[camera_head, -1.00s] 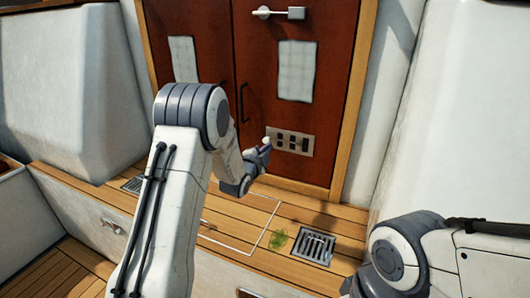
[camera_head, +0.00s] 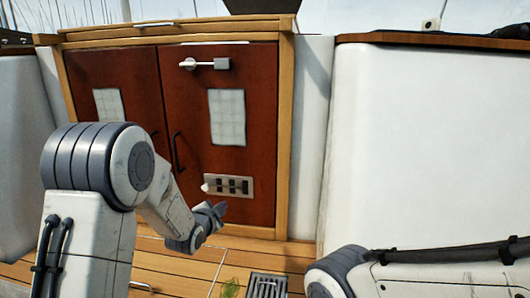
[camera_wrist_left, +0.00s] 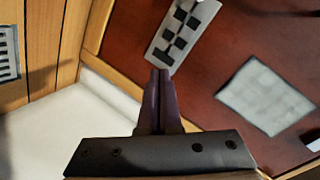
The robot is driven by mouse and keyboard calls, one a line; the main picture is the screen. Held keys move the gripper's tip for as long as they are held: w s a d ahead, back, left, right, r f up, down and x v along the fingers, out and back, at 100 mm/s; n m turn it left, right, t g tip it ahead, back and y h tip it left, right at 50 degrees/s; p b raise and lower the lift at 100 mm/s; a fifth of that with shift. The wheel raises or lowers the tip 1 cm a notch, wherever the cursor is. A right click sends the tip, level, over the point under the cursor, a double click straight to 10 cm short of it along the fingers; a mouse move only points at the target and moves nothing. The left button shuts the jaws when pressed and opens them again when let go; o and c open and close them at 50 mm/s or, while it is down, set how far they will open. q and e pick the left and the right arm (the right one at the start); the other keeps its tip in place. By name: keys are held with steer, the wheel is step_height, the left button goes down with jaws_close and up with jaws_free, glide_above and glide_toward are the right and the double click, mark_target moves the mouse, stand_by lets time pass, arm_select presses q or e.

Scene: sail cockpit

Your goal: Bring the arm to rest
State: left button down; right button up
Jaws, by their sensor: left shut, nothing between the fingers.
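My left arm comes in from the left. Its gripper (camera_head: 216,211) is shut and empty, in front of the lower part of the right-hand red-brown door (camera_head: 255,120), just below the switch panel (camera_head: 238,185) in the picture. In the left wrist view the two fingers (camera_wrist_left: 160,77) are together, with the panel (camera_wrist_left: 181,32) beyond their tips. I cannot tell the exact gap to the door. My right arm (camera_head: 350,268) shows at the lower right; its gripper is out of view.
The doors carry pale sheets (camera_head: 227,117), dark handles and a white latch (camera_head: 205,63). A wooden frame (camera_head: 285,150) surrounds them. White walls (camera_head: 430,150) stand at both sides. Below lies a slatted wooden floor (camera_head: 180,265) with a grate (camera_head: 268,285) and a green patch (camera_head: 230,288).

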arm_select(q)
steer(key=s+d+f+n+g, duration=0.15)
steer(key=s+d+g, duration=0.35)
steer(key=s, duration=0.5)
steer(key=s+d+r+n+g, duration=0.1)
steer(key=s+d+n+g, duration=0.15)
steer(key=s+d, duration=0.65)
steer(key=s+a+n+g, duration=0.15)
steer(key=s+g, duration=0.45)
steer(key=s, duration=1.7)
step_height(320, 180, up, 19)
steer(key=a+y+p, duration=0.1)
steer(key=p, duration=1.8)
steer(key=shift+s+p, duration=0.25)
steer(key=shift+p, duration=0.1)
steer(key=shift+g, duration=0.25)
